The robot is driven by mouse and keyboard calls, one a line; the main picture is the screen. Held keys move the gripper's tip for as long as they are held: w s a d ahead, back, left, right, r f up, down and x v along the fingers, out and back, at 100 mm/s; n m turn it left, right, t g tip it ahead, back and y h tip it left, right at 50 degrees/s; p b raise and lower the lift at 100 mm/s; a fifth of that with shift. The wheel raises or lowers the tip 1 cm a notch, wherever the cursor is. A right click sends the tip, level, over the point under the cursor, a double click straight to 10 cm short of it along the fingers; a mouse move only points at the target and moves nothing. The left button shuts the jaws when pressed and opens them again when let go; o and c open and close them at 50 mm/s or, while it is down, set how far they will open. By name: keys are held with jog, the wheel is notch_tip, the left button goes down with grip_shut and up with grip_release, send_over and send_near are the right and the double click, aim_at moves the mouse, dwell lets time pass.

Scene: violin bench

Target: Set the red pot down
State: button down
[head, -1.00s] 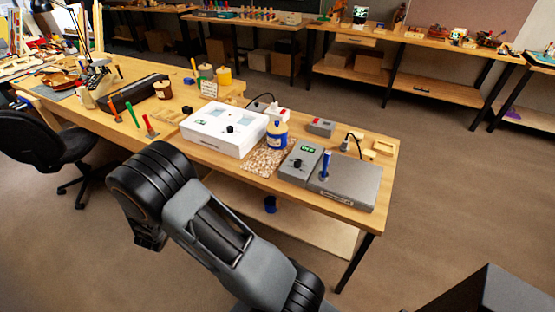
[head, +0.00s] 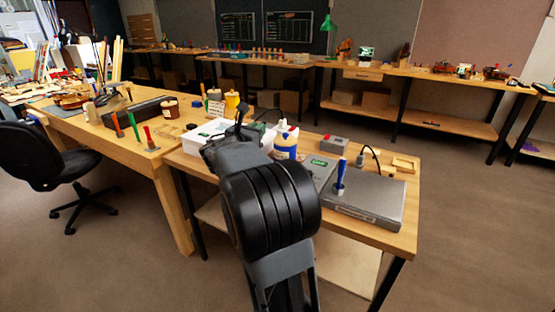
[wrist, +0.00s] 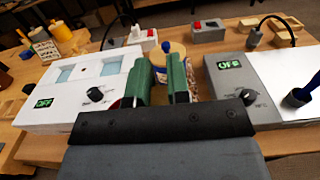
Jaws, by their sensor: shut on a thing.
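My gripper (wrist: 160,64) has two green fingers, seen in the wrist view above the bench. They are a little apart. A dark red edge (wrist: 117,103) shows low beside the left finger; it looks like part of the red pot, and the rest is hidden behind the fingers and the dark gripper body. I cannot tell whether the pot touches the bench.
A white box with a knob (wrist: 71,88) is left of the gripper. A grey device (wrist: 229,73) with a lit display is right. A cream-and-blue jar (head: 287,143) stands beyond the fingers. A blue-handled tool (head: 341,172) stands upright on the grey plate (head: 368,201).

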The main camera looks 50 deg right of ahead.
jog(key=s+d+f+b, duration=0.1)
jog(key=d+f+b, duration=0.2)
jog(key=d+f, duration=0.4)
jog(key=shift+s+d+f, duration=0.3)
jog(key=shift+d+f, duration=0.1)
jog(key=shift+f, duration=1.3)
jog(key=shift+f, duration=0.1)
jog(key=shift+f, duration=0.1)
jog(key=c, duration=1.1)
grip_release()
